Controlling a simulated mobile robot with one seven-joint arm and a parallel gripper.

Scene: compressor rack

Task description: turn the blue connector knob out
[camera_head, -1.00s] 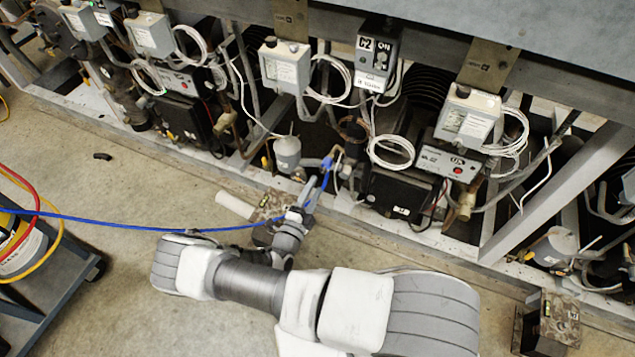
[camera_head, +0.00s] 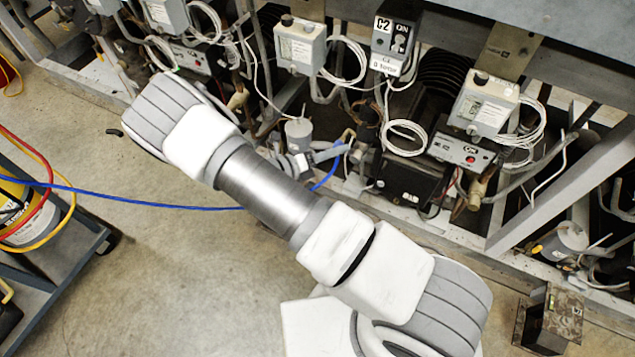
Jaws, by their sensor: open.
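The blue connector knob (camera_head: 338,144) shows as a small blue patch at the rack's lower front, right of a grey canister (camera_head: 298,130). It is mostly hidden by my gripper (camera_head: 340,152). A blue hose (camera_head: 326,181) rises to the connector from below. My gripper comes in from the left, nearly level, with its tips at the connector. It is open; the small view does not show whether the fingers touch the knob or sit around it.
My arm crosses the middle and covers part of the rack's lower rail and the hose. The compressor rack has grey control boxes (camera_head: 480,103) and coiled white tubes (camera_head: 405,138). A cart (camera_head: 75,260) with a yellow cylinder stands left. A metal block (camera_head: 550,318) is at lower right.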

